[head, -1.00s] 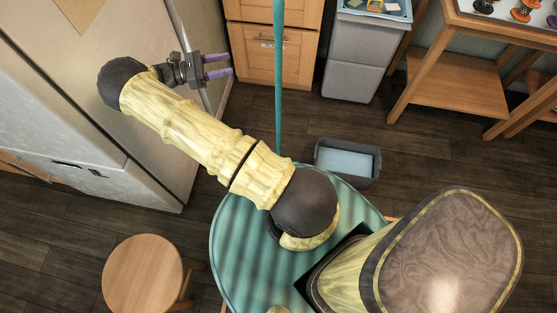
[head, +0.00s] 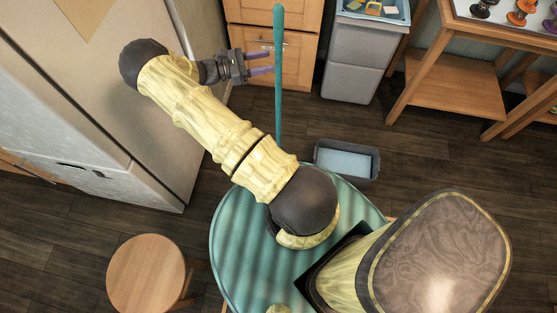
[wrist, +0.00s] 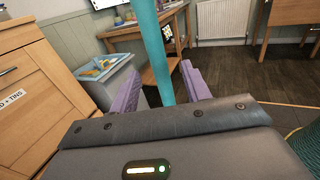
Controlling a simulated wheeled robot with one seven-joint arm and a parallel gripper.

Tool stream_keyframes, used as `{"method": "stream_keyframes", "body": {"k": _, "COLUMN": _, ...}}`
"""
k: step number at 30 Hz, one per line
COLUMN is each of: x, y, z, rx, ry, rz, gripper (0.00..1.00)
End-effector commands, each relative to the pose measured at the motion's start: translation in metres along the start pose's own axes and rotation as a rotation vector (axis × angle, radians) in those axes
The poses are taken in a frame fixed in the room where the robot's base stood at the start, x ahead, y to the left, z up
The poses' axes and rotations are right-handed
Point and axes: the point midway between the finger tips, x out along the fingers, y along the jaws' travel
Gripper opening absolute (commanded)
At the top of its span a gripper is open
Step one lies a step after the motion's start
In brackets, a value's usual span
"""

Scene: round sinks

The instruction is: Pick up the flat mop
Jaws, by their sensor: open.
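In the wrist view the pole (wrist: 157,45) appears between the two spread fingers of my gripper (wrist: 160,75). I cannot tell whether either finger touches it.
A grey tub (head: 347,160) sits on the floor right of the pole. A fridge (head: 110,120) stands left, wooden drawers (head: 292,60) and a grey bin (head: 352,65) behind. A round stool (head: 146,272) is at front left. Dark floor is clear around the tub.

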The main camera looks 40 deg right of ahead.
Motion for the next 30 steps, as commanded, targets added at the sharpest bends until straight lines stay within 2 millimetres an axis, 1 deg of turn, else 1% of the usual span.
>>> {"method": "stream_keyframes", "body": {"k": 5, "x": 0.0, "y": 0.0, "z": 0.0, "rx": 0.0, "ry": 0.0, "rz": 0.0, "gripper": 0.47}}
{"method": "stream_keyframes", "body": {"k": 8, "x": 0.003, "y": 0.0, "z": 0.001, "rx": -0.001, "ry": -0.001, "rz": -0.001, "gripper": 0.47}}
{"method": "stream_keyframes", "body": {"k": 11, "x": 0.013, "y": 0.001, "z": 0.003, "rx": -0.002, "ry": -0.001, "rz": -0.002, "gripper": 0.47}}
{"method": "stream_keyframes", "body": {"k": 16, "x": 0.04, "y": 0.001, "z": 0.004, "rx": -0.002, "ry": -0.002, "rz": -0.003, "gripper": 0.47}}
{"method": "stream_keyframes", "body": {"k": 19, "x": 0.049, "y": 0.002, "z": 0.003, "rx": 0.0, "ry": -0.001, "rz": 0.0, "gripper": 0.47}}
{"method": "stream_keyframes", "body": {"k": 21, "x": 0.052, "y": 0.002, "z": 0.002, "rx": 0.001, "ry": -0.001, "rz": 0.001, "gripper": 0.47}}
{"method": "stream_keyframes", "body": {"k": 30, "x": 0.051, "y": 0.002, "z": 0.001, "rx": 0.001, "ry": -0.001, "rz": 0.001, "gripper": 0.47}}
